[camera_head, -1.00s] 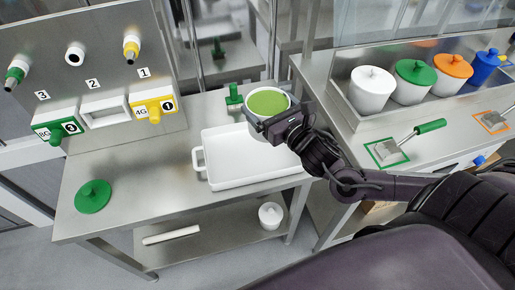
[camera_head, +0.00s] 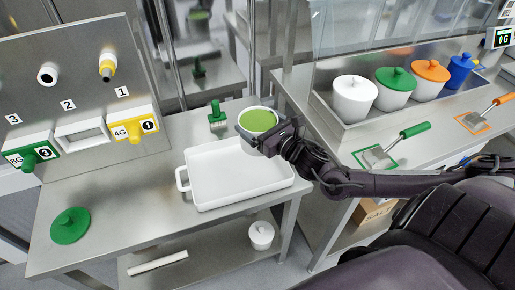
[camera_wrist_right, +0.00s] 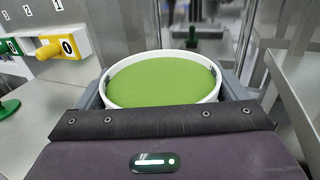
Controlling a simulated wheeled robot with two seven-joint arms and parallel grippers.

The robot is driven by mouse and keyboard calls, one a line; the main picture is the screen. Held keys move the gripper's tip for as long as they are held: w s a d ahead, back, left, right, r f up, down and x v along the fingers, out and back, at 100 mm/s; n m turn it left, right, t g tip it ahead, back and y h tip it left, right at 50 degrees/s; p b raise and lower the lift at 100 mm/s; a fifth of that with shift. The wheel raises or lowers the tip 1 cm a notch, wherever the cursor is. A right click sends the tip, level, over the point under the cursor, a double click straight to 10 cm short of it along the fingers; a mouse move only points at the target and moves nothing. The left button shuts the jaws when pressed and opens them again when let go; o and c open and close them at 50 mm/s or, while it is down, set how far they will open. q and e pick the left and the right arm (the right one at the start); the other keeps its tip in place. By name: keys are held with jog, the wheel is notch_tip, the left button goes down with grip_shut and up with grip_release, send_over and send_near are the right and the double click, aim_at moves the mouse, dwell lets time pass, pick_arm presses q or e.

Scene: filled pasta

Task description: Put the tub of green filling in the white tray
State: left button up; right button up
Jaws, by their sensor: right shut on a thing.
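The tub of green filling (camera_head: 258,121) is a white round tub, open on top, with green filling level near its rim. My right gripper (camera_head: 268,135) is shut on it and holds it upright over the far right part of the white tray. In the right wrist view the tub (camera_wrist_right: 163,80) sits between the two fingers (camera_wrist_right: 163,92). The white tray (camera_head: 215,180) lies on the steel table, empty where it shows, with a handle at its left. The tub hides the tray's far right corner. I cannot tell how high the tub is above it. My left gripper is out of view.
A green-handled tool (camera_head: 217,118) stands behind the tray. A green lid (camera_head: 70,225) lies at the table's left. A panel with dispensers (camera_head: 80,90) stands at the back left. Lidded tubs (camera_head: 395,88) and a scraper (camera_head: 380,157) are on the right counter.

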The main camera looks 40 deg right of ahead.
notch_tip(320, 180, down, 9)
jog(key=shift+f, duration=0.1)
dwell(0.4)
jog(key=o, duration=1.3)
jog(key=shift+f, duration=0.2)
jog(key=shift+c, duration=0.2)
jog(key=shift+a, duration=0.1)
jog(key=shift+r, duration=0.15)
jog(key=s, duration=0.4)
jog(key=s+d, duration=0.1)
jog(key=s, duration=0.7)
jog(key=shift+d, duration=0.25)
